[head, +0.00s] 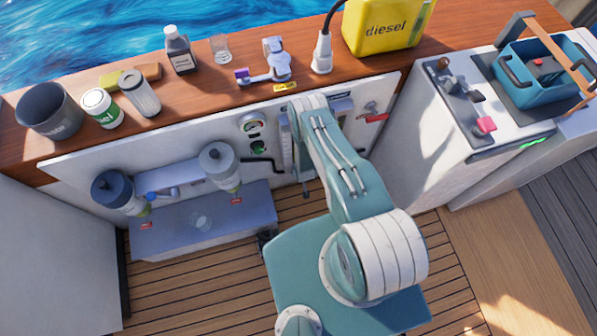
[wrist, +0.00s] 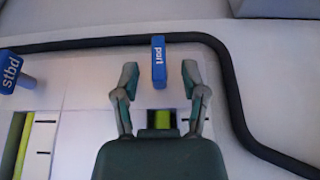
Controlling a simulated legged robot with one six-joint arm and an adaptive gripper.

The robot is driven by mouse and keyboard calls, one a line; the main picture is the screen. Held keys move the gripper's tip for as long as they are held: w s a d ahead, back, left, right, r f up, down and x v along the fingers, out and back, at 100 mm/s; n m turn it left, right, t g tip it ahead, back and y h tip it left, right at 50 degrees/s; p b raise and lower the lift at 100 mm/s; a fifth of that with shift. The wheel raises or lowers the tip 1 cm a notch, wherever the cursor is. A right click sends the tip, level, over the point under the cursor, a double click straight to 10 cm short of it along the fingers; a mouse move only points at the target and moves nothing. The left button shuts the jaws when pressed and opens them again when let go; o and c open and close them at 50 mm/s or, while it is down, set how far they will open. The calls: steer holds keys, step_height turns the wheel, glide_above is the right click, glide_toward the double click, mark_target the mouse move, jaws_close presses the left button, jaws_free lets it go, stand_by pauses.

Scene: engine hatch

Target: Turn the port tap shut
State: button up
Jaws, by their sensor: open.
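The port tap (wrist: 159,50) shows in the wrist view as a blue handle lettered "port". It points up and down in the picture. My gripper (wrist: 160,76) is open, with one finger on each side of the handle and a gap at both sides. The blue stbd tap (wrist: 10,70) is at the left edge of the wrist view. In the head view my arm covers this part of the panel, and I cannot make out the port tap or my fingers there.
A black hose (wrist: 235,95) runs above the handle and bends down at the right. In the head view, a gauge (head: 252,123), two filters (head: 219,165) and a red-handled lever (head: 376,116) are on the white panel. A yellow diesel can (head: 385,27) stands on the wooden ledge.

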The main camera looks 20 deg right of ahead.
jaws_close()
steer(key=shift+d+y, duration=0.1)
steer(key=shift+y, duration=0.2)
steer(key=shift+d+f+m+t+y, duration=0.1)
steer(key=shift+d+m+y, duration=0.15)
steer(key=shift+y, duration=1)
steer(key=shift+d+f+m+t+y, duration=0.1)
steer(key=shift+d+m+y, duration=0.2)
steer(key=shift+y, duration=1)
steer(key=shift+d+f+m+t+y, duration=0.1)
steer(key=shift+m+y, duration=0.25)
steer(key=shift+y, duration=0.9)
steer(key=shift+w, duration=0.1)
